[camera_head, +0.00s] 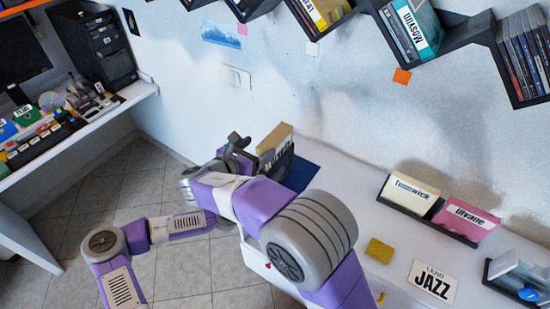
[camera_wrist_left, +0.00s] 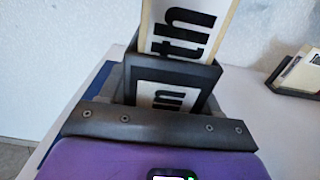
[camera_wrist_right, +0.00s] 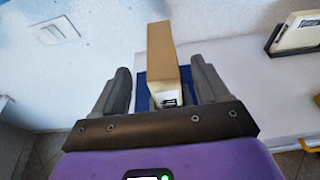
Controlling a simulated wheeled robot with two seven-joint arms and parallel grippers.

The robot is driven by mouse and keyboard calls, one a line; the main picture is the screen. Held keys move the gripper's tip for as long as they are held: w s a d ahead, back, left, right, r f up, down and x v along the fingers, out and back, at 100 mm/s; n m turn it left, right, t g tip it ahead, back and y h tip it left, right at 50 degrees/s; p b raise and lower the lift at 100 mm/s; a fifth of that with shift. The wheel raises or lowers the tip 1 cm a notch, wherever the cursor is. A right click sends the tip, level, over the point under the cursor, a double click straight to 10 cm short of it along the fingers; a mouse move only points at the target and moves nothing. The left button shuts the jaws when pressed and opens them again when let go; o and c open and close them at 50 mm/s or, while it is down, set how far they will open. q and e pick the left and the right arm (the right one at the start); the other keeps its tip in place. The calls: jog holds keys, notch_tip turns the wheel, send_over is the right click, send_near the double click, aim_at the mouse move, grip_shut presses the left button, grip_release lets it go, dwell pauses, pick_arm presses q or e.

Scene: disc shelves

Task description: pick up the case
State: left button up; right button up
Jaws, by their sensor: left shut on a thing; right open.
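The case (camera_head: 277,137) has a tan edge and a pale label face with large black letters. It stands in a small dark holder (camera_wrist_left: 172,70), above a blue mat (camera_head: 302,175). The left wrist view shows the case's label (camera_wrist_left: 188,22) close up, with its lower part inside the holder. My left gripper (camera_wrist_left: 168,85) is shut on the holder; in the head view my arm largely hides it. My right gripper (camera_wrist_right: 160,68) is open, with one finger on each side of the case (camera_wrist_right: 162,52) and a visible gap on both sides. It also shows in the head view (camera_head: 238,147).
Two labelled cases, one cream (camera_head: 410,193) and one pink (camera_head: 468,217), stand in dark holders to the right. A yellow block (camera_head: 379,250) and a JAZZ card (camera_head: 433,283) lie on the white counter. Zigzag shelves (camera_head: 470,35) hang above.

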aim_at(271, 141)
jog(key=x, duration=0.8)
jog(key=shift+s, duration=0.1)
grip_shut()
